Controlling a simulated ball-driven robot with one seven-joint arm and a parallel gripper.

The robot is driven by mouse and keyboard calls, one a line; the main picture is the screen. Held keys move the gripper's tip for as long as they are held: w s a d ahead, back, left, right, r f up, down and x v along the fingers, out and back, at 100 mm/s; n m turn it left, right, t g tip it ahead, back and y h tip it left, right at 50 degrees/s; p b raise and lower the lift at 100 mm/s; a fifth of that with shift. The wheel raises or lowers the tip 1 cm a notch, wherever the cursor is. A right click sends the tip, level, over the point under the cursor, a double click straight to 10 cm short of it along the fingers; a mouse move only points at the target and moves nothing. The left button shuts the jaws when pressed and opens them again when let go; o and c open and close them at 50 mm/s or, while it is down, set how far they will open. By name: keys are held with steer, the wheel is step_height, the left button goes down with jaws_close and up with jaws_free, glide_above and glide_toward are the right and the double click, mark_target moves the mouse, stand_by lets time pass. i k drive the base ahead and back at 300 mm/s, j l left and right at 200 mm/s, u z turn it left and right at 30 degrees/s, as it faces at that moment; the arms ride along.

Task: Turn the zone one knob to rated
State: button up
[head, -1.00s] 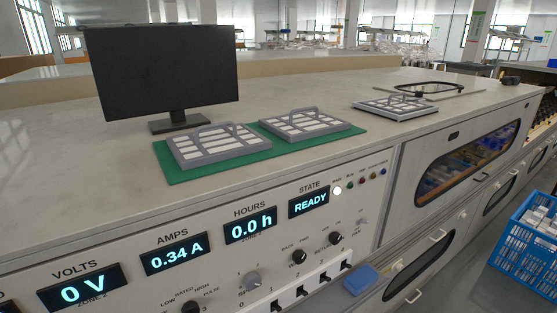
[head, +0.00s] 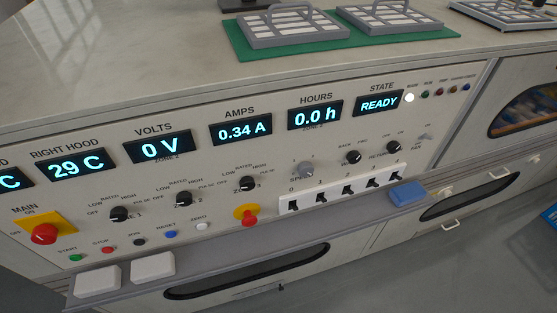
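Three black rotary knobs sit in a row on the sloping front panel, each under a scale marked OFF, LOW, RATED, HIGH and PULSE. They are the left knob (head: 119,214), the middle knob (head: 183,198) and the right knob (head: 247,184). Their zone captions are too small or covered to read surely; the left one is the likely zone one knob by order. I cannot tell which mark its pointer is on. The volts display (head: 164,148) reads 0 V, amps (head: 241,131) 0.34 A, hours 0.0 h, state (head: 379,104) READY. My gripper is not in view.
A red main switch (head: 44,233) on a yellow plate is left of the knobs. A red emergency button (head: 246,214) is below the right knob. Coloured push buttons, several toggle switches (head: 347,189) and a ledge with white blocks and a blue block (head: 408,195) lie below.

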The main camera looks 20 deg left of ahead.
mark_target(118, 214)
steer(key=u, duration=1.4)
